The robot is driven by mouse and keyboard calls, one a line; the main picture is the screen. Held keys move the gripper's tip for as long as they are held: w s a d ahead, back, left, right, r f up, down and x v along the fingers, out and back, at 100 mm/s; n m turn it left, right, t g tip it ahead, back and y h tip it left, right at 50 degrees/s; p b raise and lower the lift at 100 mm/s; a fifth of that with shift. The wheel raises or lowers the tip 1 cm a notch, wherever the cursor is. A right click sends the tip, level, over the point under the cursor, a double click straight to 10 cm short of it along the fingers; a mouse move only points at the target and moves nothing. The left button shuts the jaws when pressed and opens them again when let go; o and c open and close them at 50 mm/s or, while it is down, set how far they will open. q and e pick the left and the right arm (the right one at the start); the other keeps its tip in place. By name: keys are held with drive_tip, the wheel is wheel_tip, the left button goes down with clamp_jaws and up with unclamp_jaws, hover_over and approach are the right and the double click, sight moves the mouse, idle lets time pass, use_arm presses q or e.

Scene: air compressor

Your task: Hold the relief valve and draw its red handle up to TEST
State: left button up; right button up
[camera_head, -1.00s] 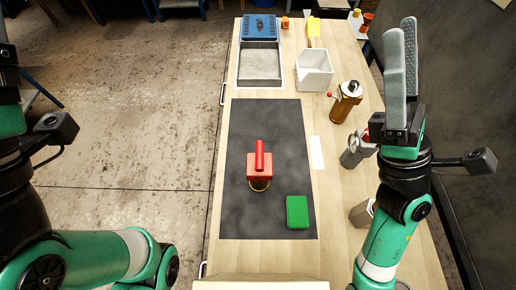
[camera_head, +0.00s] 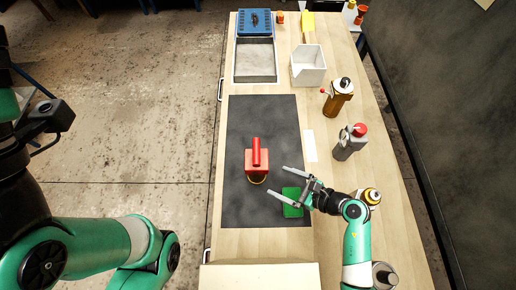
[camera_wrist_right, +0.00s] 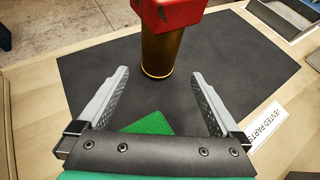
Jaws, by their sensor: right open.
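The relief valve (camera_head: 257,162) stands upright on the dark mat, with a red block body, a red handle (camera_head: 257,146) on top and a brass base (camera_head: 258,180). In the right wrist view its brass base (camera_wrist_right: 162,52) and the underside of its red body (camera_wrist_right: 168,14) show ahead of the fingers; the handle is out of that view. My right gripper (camera_head: 279,180) is open and empty, low over the mat, its fingers pointing at the valve from the right and not around it. Of my left arm only links show at the left; its gripper is out of view.
A green block (camera_head: 292,201) lies on the mat (camera_head: 245,115) under my right gripper. Grey (camera_head: 350,142) and brown (camera_head: 338,97) canisters stand along the right side. A white bin (camera_head: 308,66), grey tray (camera_head: 255,62) and blue case (camera_head: 254,22) are at the back. The mat's left part is clear.

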drive_tip(key=shift+s+f, duration=0.1)
drive_tip(key=shift+f, duration=0.1)
drive_tip(key=shift+a+f+b, duration=0.2)
drive_tip(key=shift+b, duration=0.15)
drive_tip(key=b+x, duration=0.6)
drive_tip(key=x, duration=0.2)
drive_tip(key=shift+a+f, duration=0.15)
drive_tip(key=shift+f, duration=0.05)
drive_tip(key=shift+w+a+f+b, duration=0.1)
drive_tip(key=shift+w+a+b, duration=0.3)
drive_tip(key=shift+w+a, duration=0.05)
drive_tip(key=c, duration=1)
drive_tip(key=shift+c, duration=0.2)
